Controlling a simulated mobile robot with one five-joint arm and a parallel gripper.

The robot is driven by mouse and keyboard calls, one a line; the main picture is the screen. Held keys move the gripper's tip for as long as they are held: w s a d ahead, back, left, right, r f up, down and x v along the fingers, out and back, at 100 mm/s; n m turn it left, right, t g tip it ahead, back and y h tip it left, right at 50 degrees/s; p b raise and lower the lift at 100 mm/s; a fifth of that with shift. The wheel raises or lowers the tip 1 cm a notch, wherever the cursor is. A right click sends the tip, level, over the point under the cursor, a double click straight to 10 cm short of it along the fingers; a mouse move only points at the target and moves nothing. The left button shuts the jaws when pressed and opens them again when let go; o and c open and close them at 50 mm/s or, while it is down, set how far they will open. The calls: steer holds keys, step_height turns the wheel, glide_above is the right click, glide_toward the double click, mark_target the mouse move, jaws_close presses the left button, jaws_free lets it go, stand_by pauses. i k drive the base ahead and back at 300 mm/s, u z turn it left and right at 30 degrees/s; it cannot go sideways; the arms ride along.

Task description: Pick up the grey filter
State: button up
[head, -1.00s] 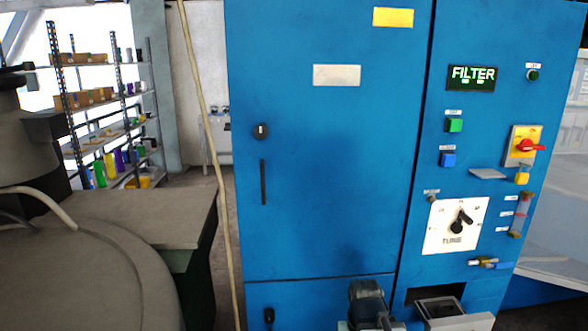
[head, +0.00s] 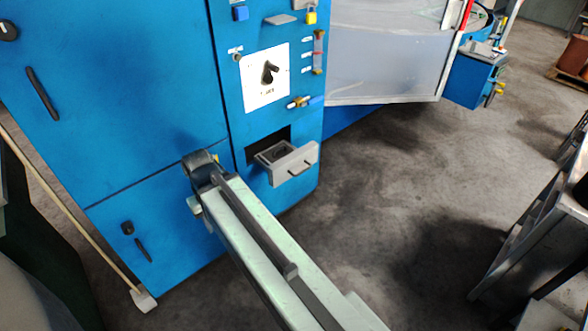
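I cannot tell for sure whether this piece is the grey filter. My pale green arm reaches from the bottom edge up to the cabinet front, left of the drawer. My gripper's fingers cannot be made out.
Above the drawer are a dial on a white plate (head: 265,79), a brass and blue valve (head: 303,102) and a sight tube (head: 318,52). A pale translucent panel (head: 385,50) stands behind. A grey metal stand (head: 540,235) is at the right. The floor (head: 400,190) between is clear.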

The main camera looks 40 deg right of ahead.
mark_target(272, 156)
steer(key=z, duration=0.05)
steer(key=k, duration=1)
steer(key=z, duration=0.95)
steer(key=i, duration=1.95)
steer(key=u, duration=2.85)
